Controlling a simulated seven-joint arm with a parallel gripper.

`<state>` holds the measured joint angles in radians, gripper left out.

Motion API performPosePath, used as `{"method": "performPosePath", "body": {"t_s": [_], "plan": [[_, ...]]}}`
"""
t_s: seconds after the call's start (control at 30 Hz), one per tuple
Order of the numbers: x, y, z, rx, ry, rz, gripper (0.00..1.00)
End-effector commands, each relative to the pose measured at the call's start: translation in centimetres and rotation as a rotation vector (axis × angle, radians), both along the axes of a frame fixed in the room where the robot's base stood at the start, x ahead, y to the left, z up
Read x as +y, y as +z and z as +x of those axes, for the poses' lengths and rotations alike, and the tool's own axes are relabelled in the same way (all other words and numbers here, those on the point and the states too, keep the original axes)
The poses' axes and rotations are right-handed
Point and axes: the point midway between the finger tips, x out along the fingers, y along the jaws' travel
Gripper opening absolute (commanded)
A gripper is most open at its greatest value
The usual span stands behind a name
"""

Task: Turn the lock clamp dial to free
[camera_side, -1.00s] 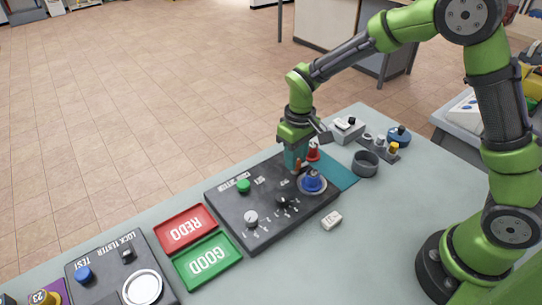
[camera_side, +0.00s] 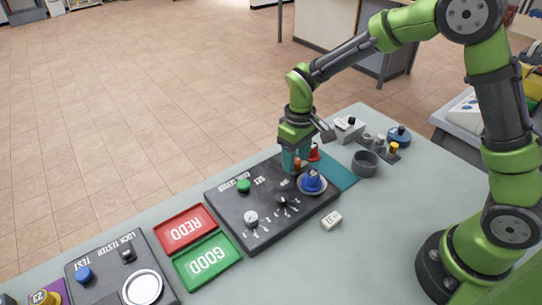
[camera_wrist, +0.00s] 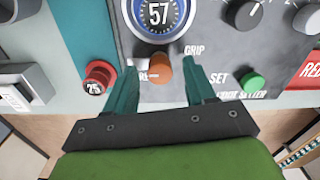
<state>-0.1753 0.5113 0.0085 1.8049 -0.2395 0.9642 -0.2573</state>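The clamp dial is a small orange knob (camera_wrist: 160,70) at the edge of the dark code setter panel (camera_wrist: 215,40). Beside it the panel reads GRIP on one side; a partly hidden label starting "RE" or "FRE" is on the other. My gripper (camera_wrist: 159,66) is open, with one teal finger on each side of the knob and a gap visible to each. In the side view my gripper (camera_side: 296,163) points down over the knob (camera_side: 297,166). A blue lock numbered 57 (camera_wrist: 158,14) sits in the round clamp close by; it also shows in the side view (camera_side: 312,182).
A red lock numbered 25 (camera_wrist: 98,78) stands close beside the left finger on a teal mat (camera_side: 341,176). The green SET button (camera_wrist: 252,82) and numbered dials are on the panel. A grey cup (camera_side: 365,164) and red and green trays (camera_side: 208,261) stand around.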

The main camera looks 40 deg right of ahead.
Motion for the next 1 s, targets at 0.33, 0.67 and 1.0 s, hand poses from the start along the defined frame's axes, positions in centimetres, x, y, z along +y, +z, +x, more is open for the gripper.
{"method": "performPosePath", "body": {"t_s": [0.33, 0.67, 1.0], "plan": [[0.0, 1.1, 0.1, -0.003, 0.0, 0.0, 0.55], [-0.1, 8.4, 0.2, -0.008, -0.001, 0.001, 0.55], [-0.2, 15.3, 0.1, -0.003, -0.001, 0.001, 0.55]]}}
